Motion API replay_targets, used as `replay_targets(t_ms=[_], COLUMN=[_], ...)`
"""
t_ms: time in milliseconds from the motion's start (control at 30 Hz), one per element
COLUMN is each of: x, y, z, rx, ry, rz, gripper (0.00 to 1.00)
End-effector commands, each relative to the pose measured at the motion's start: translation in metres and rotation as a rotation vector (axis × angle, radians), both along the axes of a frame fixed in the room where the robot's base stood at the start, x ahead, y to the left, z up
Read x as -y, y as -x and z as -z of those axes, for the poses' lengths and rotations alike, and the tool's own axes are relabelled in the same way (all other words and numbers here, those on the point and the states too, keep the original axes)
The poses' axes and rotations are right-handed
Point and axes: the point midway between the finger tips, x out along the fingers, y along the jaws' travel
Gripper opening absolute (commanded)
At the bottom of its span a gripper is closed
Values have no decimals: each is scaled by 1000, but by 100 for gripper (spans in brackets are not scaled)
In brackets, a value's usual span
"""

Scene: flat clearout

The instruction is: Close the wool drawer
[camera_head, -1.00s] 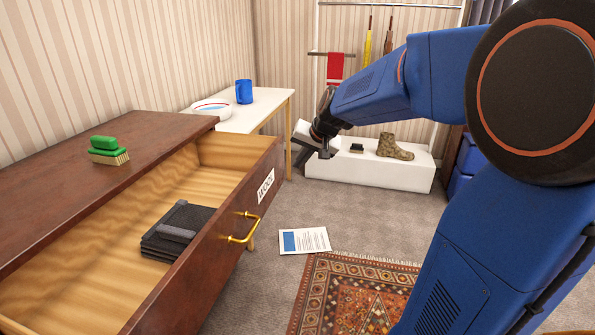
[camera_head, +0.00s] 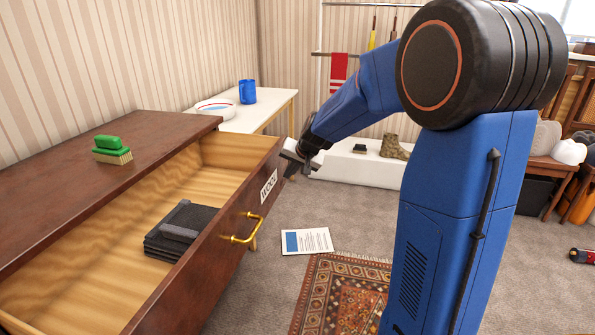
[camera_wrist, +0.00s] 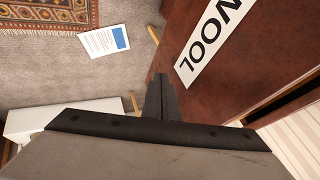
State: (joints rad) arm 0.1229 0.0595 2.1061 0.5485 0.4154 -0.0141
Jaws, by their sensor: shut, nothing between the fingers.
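The wool drawer (camera_head: 215,262) is pulled well out of the brown dresser (camera_head: 60,195). Its front carries a white WOOL label (camera_head: 269,184) and a brass handle (camera_head: 247,231). Folded dark cloth (camera_head: 182,230) lies inside it. My gripper (camera_head: 292,170) is just beyond the far end of the drawer front, near its top corner. In the wrist view my shut, empty fingers (camera_wrist: 161,96) are beside the drawer front, below the WOOL label (camera_wrist: 212,42). I cannot tell whether they touch it.
A green brush (camera_head: 112,151) stands on the dresser top. Behind is a white table (camera_head: 262,112) with a blue mug (camera_head: 247,91) and a bowl (camera_head: 215,107). A white bench (camera_head: 350,168) holds a boot (camera_head: 395,147). Paper (camera_head: 307,241) and a patterned rug (camera_head: 340,295) lie on the floor.

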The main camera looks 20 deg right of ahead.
Motion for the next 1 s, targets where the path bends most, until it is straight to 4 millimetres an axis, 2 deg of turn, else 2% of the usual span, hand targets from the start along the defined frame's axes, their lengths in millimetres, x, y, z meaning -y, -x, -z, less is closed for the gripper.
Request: replay_targets(t_ms=[200,733,867,1000], x=[-13,-18,-27,-47], y=[-10,-14,-21,-35], z=[0,0,1,1], rx=[-1,-1,-1,-2], ry=[0,1,0,1], rz=[0,-1,-2,-4], gripper=[0,0,0,0])
